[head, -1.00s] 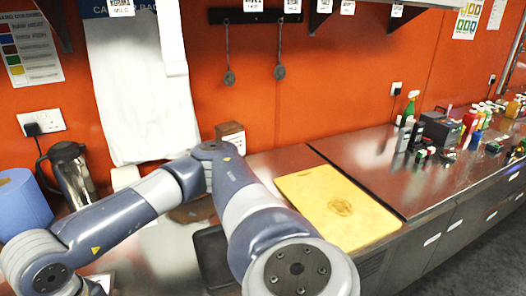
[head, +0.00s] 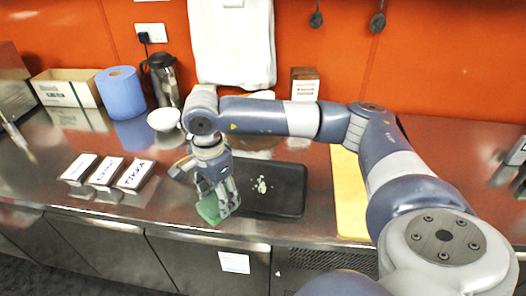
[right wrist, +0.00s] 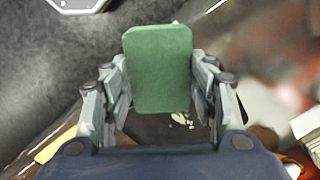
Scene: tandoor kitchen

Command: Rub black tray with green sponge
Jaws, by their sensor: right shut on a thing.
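My right gripper (head: 217,203) is shut on the green sponge (head: 207,210), at the left edge of the black tray in the head view. In the right wrist view the sponge (right wrist: 158,68) sits between the fingers (right wrist: 158,98). The black tray (head: 288,204) lies flat on the steel counter, with pale crumbs or residue (head: 261,185) near its middle. Part of the tray (right wrist: 155,130) and some pale bits (right wrist: 182,120) show beyond the fingers. I cannot tell whether the sponge touches the tray. My left gripper is not in view.
Several labelled containers (head: 106,172) stand left of the gripper. A white bowl (head: 164,119), steel jug (head: 162,82), blue roll (head: 121,92) and cardboard box (head: 67,88) stand behind. A yellow board (head: 349,195) lies right of the tray. The counter's front edge is close.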

